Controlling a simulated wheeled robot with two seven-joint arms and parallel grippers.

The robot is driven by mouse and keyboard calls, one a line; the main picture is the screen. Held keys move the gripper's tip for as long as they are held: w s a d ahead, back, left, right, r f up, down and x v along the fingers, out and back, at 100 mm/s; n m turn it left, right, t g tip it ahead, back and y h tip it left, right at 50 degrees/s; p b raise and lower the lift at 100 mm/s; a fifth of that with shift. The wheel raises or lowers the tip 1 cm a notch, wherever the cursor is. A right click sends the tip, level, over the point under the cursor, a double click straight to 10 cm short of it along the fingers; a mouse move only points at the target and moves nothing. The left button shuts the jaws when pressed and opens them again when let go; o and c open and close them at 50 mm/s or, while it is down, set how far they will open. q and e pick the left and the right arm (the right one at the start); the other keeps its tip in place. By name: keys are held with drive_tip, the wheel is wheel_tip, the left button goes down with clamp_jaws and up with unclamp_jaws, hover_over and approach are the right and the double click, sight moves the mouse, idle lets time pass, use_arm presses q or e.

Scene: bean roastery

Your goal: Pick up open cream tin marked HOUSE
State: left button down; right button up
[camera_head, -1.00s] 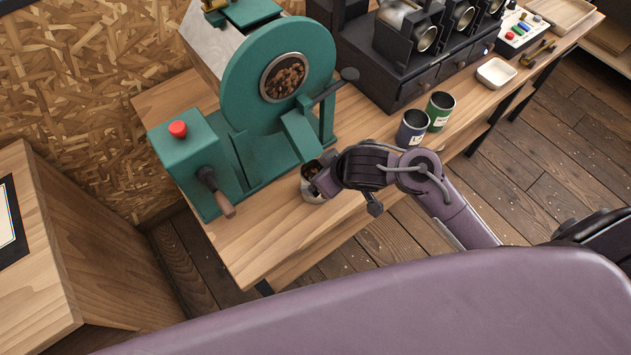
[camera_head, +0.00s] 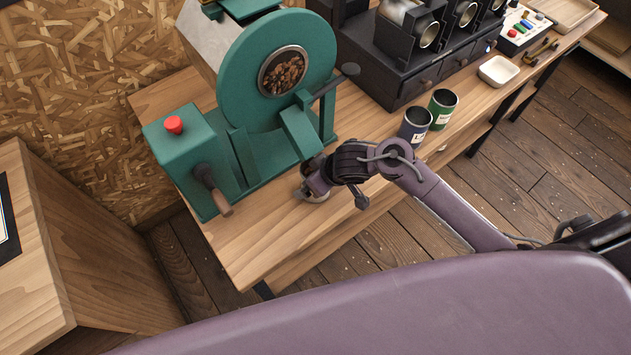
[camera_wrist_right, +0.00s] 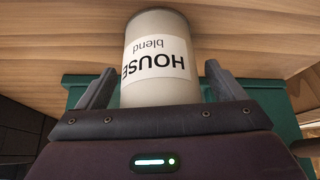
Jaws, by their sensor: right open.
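The cream tin marked HOUSE blend (camera_wrist_right: 160,93) shows large in the right wrist view, its label upside down there. In the head view only a little of the tin (camera_head: 316,197) shows, on the bench below the green roaster's chute. My right gripper (camera_wrist_right: 160,72) is open, with one finger on each side of the tin. Gaps show between the fingers and the tin's wall. My left gripper is not in view.
The green roaster (camera_head: 277,82) stands close behind the tin, with its chute (camera_head: 300,132) above and a wooden-handled lever (camera_head: 217,195) to the left. A dark blue tin (camera_head: 414,126) and a green tin (camera_head: 442,109) stand to the right. The bench's front edge is close.

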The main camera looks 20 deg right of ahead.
drive_tip(key=shift+c, duration=0.2)
drive_tip(key=c, duration=1.2)
drive_tip(key=shift+r, duration=0.1)
